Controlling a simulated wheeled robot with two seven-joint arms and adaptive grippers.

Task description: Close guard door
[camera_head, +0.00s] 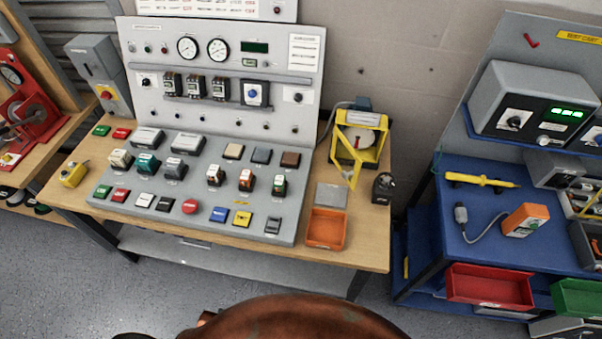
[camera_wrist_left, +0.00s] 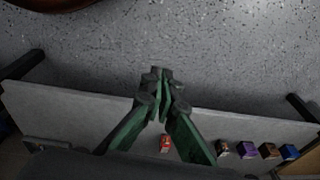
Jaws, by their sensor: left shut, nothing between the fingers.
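The yellow guard box (camera_head: 379,128) stands at the right end of the wooden workbench in the head view. Its yellow-framed guard door (camera_head: 349,160) stands swung open at the front left, with a see-through panel. The inside of the box shows pale. My left gripper (camera_wrist_left: 161,82) shows in the left wrist view, with green fingers brought together and nothing between them. It is over the grey floor beside a long pale shelf, away from the guard door. The guard door does not show in the wrist view. My right gripper is in neither view.
An orange tray (camera_head: 326,230) and a small dark device (camera_head: 383,187) sit near the guard box. A grey control panel (camera_head: 200,190) with several buttons fills the bench's middle. A blue bench (camera_head: 480,235) stands right, across a gap. Small blocks (camera_wrist_left: 246,150) line the wrist view's lower right.

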